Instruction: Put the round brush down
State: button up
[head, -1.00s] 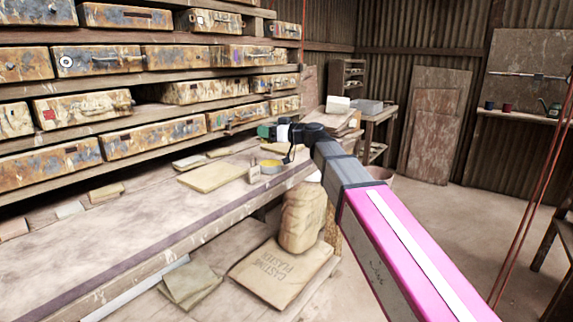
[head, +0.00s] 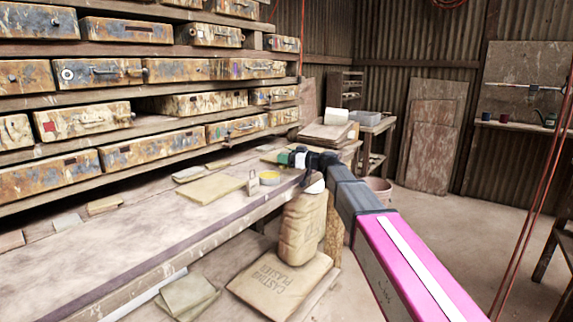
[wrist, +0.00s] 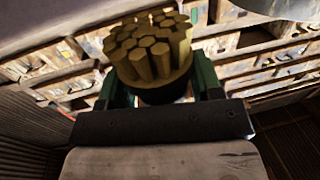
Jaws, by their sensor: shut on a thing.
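The round brush (wrist: 152,48) shows in the wrist view as a bundle of thick yellow-brown bristles on a dark base. It sits between the green fingers of my gripper (wrist: 150,82), which is shut on it. In the head view my gripper (head: 291,159) is at the far right end of the long bench (head: 120,245), near its front edge. The brush cannot be made out clearly there. I cannot tell how high the gripper is above the bench top.
A yellow ring-shaped thing (head: 270,178) and a small pale block (head: 252,186) are on the bench just left of my gripper. A flat tan slab (head: 210,188) lies farther left. Shelves of worn cases (head: 120,70) stand behind. The bench's left front is clear.

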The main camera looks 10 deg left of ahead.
jog(key=shift+f, duration=1.35)
jog(key=o, duration=1)
jog(key=shift+f, duration=0.15)
jog(key=v, duration=1.2)
jog(key=s+d+f+m+h, duration=0.2)
jog(key=d+f+h, duration=0.15)
jog(key=f, duration=0.35)
jog(key=s+d+f+m+h, duration=0.2)
jog(key=s+d+f+m, duration=0.15)
jog(key=f, duration=0.45)
jog(key=s+d+f+m+g+h, duration=0.1)
jog(key=s+d+f+m+h, duration=0.2)
jog(key=d+f, duration=0.4)
jog(key=s+d+f+m+g+h, duration=0.1)
jog(key=s+d+f+m+h, duration=0.2)
jog(key=d, duration=0.7)
jog(key=s+d+f+m+g+h, duration=0.2)
jog(key=s+d+f+m+h, duration=0.1)
jog(key=s+d+f+h, duration=0.3)
jog(key=shift+s+d+f+m, duration=0.1)
jog(key=shift+s+d+f, duration=0.35)
jog(key=shift+s+f, duration=0.4)
jog(key=shift+s+d+f+m, duration=0.15)
jog(key=shift+s+d+f, duration=0.45)
jog(key=shift+f, duration=0.4)
jog(key=shift+s+d+f+m, duration=0.1)
jog(key=shift+s+d+f, duration=0.25)
jog(key=shift+s+f, duration=0.55)
